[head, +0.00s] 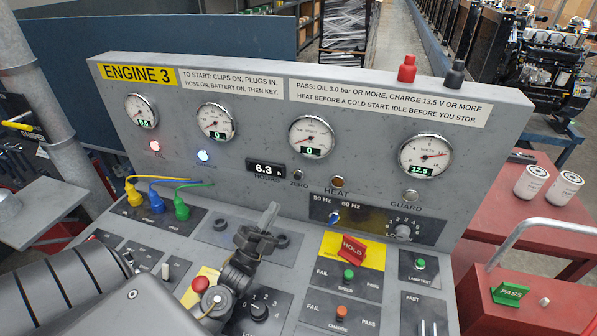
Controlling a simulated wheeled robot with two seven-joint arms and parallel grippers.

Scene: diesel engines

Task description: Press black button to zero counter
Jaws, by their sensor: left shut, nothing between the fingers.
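The hours counter (267,169) on the grey engine panel (250,110) reads 6.3. The small black button (298,175) sits just right of it, above the ZERO label, and is in full view. My left gripper (269,212) is shut and empty. Its fingertips point up toward the panel and appear below and left of the button, apart from it in the picture. My right gripper is not in view.
Gauges (311,137) line the panel above. Yellow, blue and green plugs (156,199) with cables stand left of my gripper. A red box (520,300) is at lower right.

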